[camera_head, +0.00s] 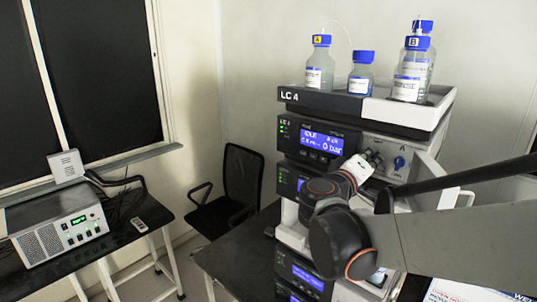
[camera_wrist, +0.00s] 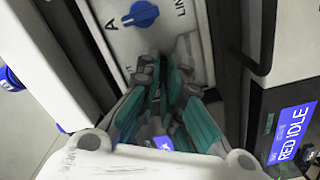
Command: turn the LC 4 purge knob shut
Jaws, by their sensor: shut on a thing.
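The LC 4 stack (camera_head: 290,95) stands on the dark bench, with its name on the top tray. Its pump module has a lit display (camera_head: 322,139) and a pale valve panel (camera_head: 412,153). My gripper (camera_head: 372,160) reaches this panel, left of a blue pointer knob (camera_head: 399,163). In the wrist view, my gripper's teal-padded fingers (camera_wrist: 161,78) close together at the panel, below the blue knob (camera_wrist: 140,14) marked A and LINE. They are shut on the purge knob, which is mostly hidden between the fingertips; its turn angle cannot be told.
Blue-capped bottles (camera_head: 320,65) stand on the tray above. An open pale door (camera_head: 430,175) is right of the panel. More modules sit below my arm. A chair (camera_head: 240,180) and a side bench with a grey instrument (camera_head: 60,233) are at left.

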